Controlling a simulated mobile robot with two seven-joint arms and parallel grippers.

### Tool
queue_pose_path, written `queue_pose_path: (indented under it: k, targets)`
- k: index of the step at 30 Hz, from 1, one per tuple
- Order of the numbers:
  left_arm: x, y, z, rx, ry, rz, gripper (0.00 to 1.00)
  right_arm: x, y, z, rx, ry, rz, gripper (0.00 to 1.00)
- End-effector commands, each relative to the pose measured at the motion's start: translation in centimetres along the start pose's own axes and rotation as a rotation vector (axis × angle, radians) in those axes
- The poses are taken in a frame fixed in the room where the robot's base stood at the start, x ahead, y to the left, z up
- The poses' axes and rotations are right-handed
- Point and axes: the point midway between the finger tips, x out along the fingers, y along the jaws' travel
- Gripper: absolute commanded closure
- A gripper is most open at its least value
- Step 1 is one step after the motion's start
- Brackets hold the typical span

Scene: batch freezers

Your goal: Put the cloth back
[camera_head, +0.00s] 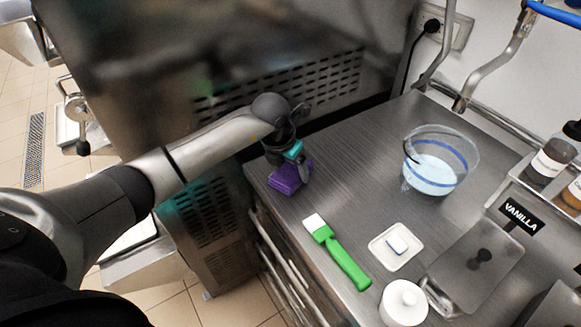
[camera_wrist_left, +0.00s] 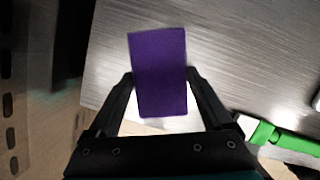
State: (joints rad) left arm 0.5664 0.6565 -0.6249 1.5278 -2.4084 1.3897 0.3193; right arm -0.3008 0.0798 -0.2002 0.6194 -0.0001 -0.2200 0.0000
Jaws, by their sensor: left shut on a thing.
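The cloth is a folded purple block (camera_head: 287,178) at the far left corner of the steel counter (camera_head: 340,150). My left gripper (camera_head: 300,164) comes down on it from above. In the left wrist view the cloth (camera_wrist_left: 160,75) lies between the two fingers of the left gripper (camera_wrist_left: 160,88), which are shut on its sides. Whether the cloth touches the counter or is held just above it, I cannot tell. My right gripper is not in view.
A green-handled brush (camera_head: 338,252) lies near the counter's front edge, beside a small white dish (camera_head: 397,246) and a white lidded pot (camera_head: 404,303). A clear bowl (camera_head: 437,162) stands farther back. The counter between cloth and bowl is clear.

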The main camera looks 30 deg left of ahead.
Motion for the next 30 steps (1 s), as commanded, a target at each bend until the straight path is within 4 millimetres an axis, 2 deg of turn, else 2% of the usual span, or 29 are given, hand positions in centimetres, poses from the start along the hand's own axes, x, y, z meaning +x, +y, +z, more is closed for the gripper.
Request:
queue_pose_path:
  k: [2, 3, 7, 14, 19, 23, 30]
  targets:
    - [0.3, 0.0, -0.1, 0.0, 0.0, 0.0, 0.61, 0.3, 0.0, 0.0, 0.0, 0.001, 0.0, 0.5]
    - [0.3, 0.0, -0.1, 0.0, 0.0, 0.0, 0.14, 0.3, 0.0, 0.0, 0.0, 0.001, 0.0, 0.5]
    - [0.2, 0.0, -0.1, 0.0, 0.0, 0.0, 0.0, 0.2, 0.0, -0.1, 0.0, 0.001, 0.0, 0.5]
    - [0.2, 0.0, -0.1, 0.0, 0.0, 0.0, 0.0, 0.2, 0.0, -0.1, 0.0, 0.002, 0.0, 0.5]
    - [-0.8, 0.1, 0.1, 0.0, -0.001, 0.001, 0.0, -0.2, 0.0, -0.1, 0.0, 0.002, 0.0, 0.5]
    - [-2.9, 0.1, 0.1, 0.002, -0.003, 0.002, 0.0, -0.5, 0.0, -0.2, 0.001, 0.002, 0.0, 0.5]
    - [-8.0, 0.1, 0.2, 0.001, -0.005, 0.001, 0.0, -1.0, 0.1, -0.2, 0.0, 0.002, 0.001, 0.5]
